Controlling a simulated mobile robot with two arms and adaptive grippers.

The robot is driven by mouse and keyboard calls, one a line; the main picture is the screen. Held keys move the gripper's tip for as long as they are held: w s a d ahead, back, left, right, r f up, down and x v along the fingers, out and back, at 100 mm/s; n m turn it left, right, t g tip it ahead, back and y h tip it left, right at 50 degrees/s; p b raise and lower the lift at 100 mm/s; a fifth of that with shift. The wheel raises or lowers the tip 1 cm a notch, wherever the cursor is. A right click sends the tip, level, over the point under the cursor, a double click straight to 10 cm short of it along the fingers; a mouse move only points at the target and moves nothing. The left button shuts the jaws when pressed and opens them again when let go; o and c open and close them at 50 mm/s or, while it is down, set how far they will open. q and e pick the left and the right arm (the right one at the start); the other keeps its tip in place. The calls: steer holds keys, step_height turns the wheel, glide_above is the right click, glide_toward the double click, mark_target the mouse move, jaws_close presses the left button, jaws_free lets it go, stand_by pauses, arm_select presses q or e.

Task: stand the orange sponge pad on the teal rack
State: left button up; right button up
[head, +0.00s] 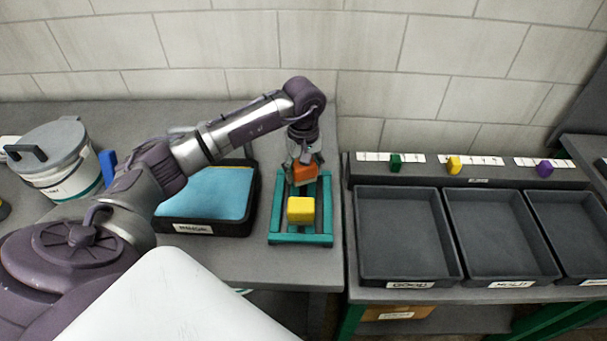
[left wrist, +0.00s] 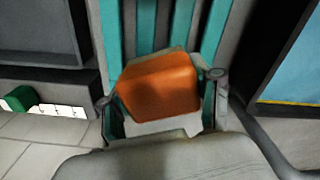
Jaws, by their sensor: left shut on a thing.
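The orange sponge pad (head: 304,173) is held in my left gripper (head: 303,163), over the back part of the teal rack (head: 273,213). In the left wrist view the pad (left wrist: 160,85) sits between the two fingers, with the teal bars of the rack (left wrist: 115,30) behind it. I cannot tell whether the pad touches the rack. A yellow block (head: 301,210) rests on the front part of the rack. My right gripper is not in view.
A dark tray with a blue surface (head: 205,193) lies left of the rack, and a lidded white bucket (head: 62,165) stands farther left. To the right are grey bins (head: 407,237) and a ledge with green (head: 395,162), yellow (head: 453,165) and purple (head: 545,169) blocks.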

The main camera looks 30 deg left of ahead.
mark_target(303, 179)
arm_select(q)
step_height(303, 179, down, 2)
steer(key=shift+s+f+p, duration=0.1)
steer(key=shift+f+p, duration=0.05)
steer(key=shift+p, duration=0.2)
steer(key=shift+f, duration=0.2)
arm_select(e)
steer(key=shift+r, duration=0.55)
arm_select(q)
steer(key=shift+f, duration=0.1)
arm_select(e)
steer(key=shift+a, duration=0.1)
arm_select(q)
steer(key=shift+f+b, duration=0.15)
steer(key=shift+b, duration=0.15)
steer(key=o, duration=1)
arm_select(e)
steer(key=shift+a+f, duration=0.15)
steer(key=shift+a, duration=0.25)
